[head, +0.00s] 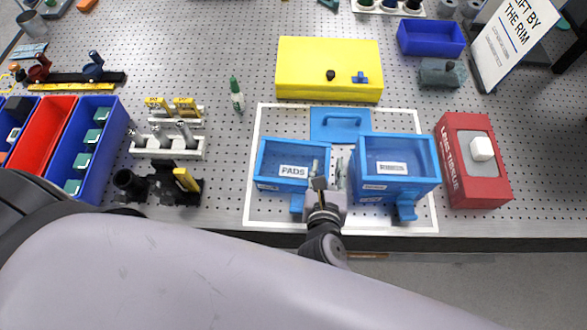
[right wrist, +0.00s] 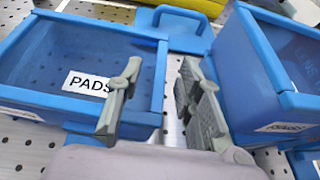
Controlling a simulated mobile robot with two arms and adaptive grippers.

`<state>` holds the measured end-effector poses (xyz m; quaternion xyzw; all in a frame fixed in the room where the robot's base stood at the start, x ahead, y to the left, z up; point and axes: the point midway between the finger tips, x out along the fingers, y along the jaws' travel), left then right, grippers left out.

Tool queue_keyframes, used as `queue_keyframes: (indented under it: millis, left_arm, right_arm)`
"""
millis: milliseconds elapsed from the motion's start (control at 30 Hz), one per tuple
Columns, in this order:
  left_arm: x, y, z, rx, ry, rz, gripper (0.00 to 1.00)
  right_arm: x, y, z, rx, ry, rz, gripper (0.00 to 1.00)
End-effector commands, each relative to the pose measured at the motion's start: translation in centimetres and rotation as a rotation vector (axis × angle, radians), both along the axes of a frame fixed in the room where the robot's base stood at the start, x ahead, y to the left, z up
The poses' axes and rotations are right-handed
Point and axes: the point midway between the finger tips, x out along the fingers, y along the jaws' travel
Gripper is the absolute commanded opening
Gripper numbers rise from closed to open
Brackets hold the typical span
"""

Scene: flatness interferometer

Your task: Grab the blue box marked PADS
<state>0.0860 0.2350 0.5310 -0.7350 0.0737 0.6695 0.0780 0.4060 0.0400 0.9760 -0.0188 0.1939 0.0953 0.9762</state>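The blue box marked PADS (head: 267,163) is an open-topped tray with a white label, standing inside the white outline on the perforated table. It fills the left of the right wrist view (right wrist: 40,103). My right gripper (head: 328,167) is open at the box's right side. In the right wrist view its fingers (right wrist: 160,75) are apart, with the box's right wall between them: one finger over the inside by the label, the other in the gap outside. I cannot tell whether either touches the wall. My left gripper is not in view.
A second blue labelled box (head: 429,165) stands close on the right, leaving a narrow gap. A blue lid with a handle (head: 322,132) lies behind. A red box (head: 460,190) is further right, a yellow case (head: 300,65) behind. The table's front edge is close.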

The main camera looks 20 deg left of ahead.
Motion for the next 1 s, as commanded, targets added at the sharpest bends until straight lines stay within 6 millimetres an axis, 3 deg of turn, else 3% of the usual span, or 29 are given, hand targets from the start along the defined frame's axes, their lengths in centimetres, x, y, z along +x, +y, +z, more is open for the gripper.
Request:
queue_keyframes:
  millis: [133, 400, 900, 1000]
  left_arm:
    - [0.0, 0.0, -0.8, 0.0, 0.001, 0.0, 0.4]
    - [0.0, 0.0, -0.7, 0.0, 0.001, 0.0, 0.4]
    - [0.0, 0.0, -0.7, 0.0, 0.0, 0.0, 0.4]
    - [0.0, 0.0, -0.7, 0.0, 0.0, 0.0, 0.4]
  right_arm:
    - [1.6, 0.3, -0.8, 0.0, -0.002, 0.0, 0.33]
    - [1.8, 0.3, -0.8, 0.0, 0.0, 0.0, 0.33]
    - [1.8, 0.3, -0.8, 0.0, 0.0, 0.0, 0.01]
    - [1.8, 0.3, -0.8, 0.0, 0.0, 0.001, 0.0]
